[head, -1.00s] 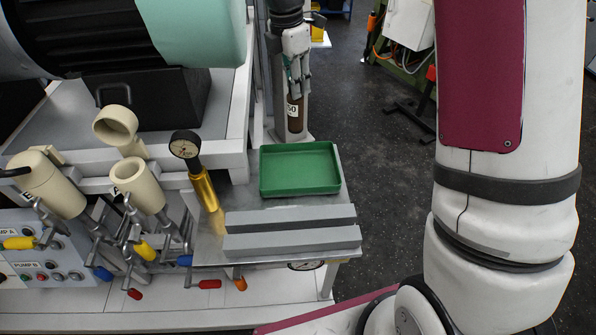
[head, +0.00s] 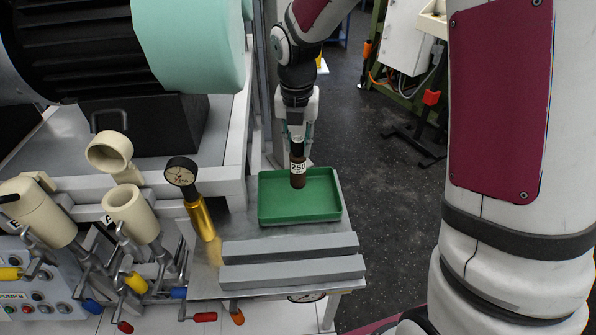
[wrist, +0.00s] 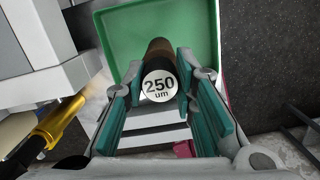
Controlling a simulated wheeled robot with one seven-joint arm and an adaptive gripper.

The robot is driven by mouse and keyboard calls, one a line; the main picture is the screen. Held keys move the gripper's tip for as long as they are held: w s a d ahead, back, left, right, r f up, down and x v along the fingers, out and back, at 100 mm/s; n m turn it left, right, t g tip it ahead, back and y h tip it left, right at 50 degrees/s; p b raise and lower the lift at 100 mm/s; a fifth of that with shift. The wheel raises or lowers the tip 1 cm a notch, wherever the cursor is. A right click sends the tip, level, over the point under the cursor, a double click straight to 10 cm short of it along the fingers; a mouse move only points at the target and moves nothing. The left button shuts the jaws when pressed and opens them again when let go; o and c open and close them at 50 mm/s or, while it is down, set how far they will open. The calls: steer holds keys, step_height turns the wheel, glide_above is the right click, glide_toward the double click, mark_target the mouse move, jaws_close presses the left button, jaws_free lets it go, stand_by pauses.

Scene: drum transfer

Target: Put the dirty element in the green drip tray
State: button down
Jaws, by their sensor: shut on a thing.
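The dirty element is a dark brown cylinder (head: 298,179) with a white "250" label. My gripper (head: 298,145) is shut on its upper end and holds it upright over the green drip tray (head: 330,208). In the wrist view the element (wrist: 160,62) sits between the teal finger pads of my gripper (wrist: 160,90), its end label reading "250 um", with the green tray (wrist: 108,42) behind it. In the head view its lower end overlaps the tray's inside; I cannot tell whether it touches the tray floor.
The tray stands on a metal side table (head: 235,228), behind two grey bars (head: 290,262). A brass gauge (head: 200,212) stands left of the tray. Two cream housings (head: 130,212) (head: 38,212) stand further left. The dark floor (head: 385,200) at right is open.

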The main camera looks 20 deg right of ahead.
mark_target(298, 162)
steer(key=shift+f, duration=3.15)
steer(key=c, duration=1.3)
jaws_free()
